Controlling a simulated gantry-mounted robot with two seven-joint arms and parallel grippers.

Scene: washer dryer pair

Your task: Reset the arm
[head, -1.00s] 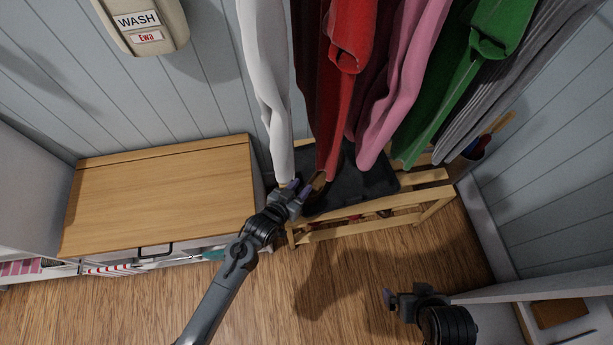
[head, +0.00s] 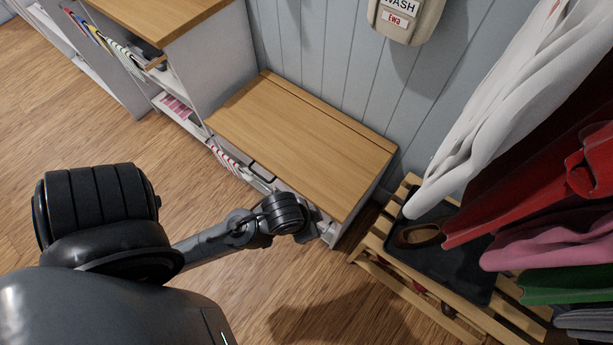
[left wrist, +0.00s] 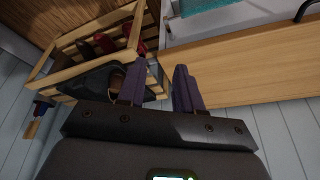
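My left arm comes in from the left in the head view, and its gripper (head: 318,226) is over the floor beside the front of the low wooden-topped cabinet (head: 300,140). The wrist partly hides it there. In the left wrist view the two purple fingers of the left gripper (left wrist: 157,82) are apart, with nothing held between them. The cabinet top (left wrist: 250,70) shows beyond them at the right. My right gripper is in neither current view.
A slatted wooden rack (head: 400,288) stands right of the cabinet, bearing a dark tray (head: 465,262) and a brown shoe (head: 420,235). White (head: 500,110) and red (head: 500,222) garments hang above it. A dispenser (head: 405,20) is on the wall. Floor in front is clear.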

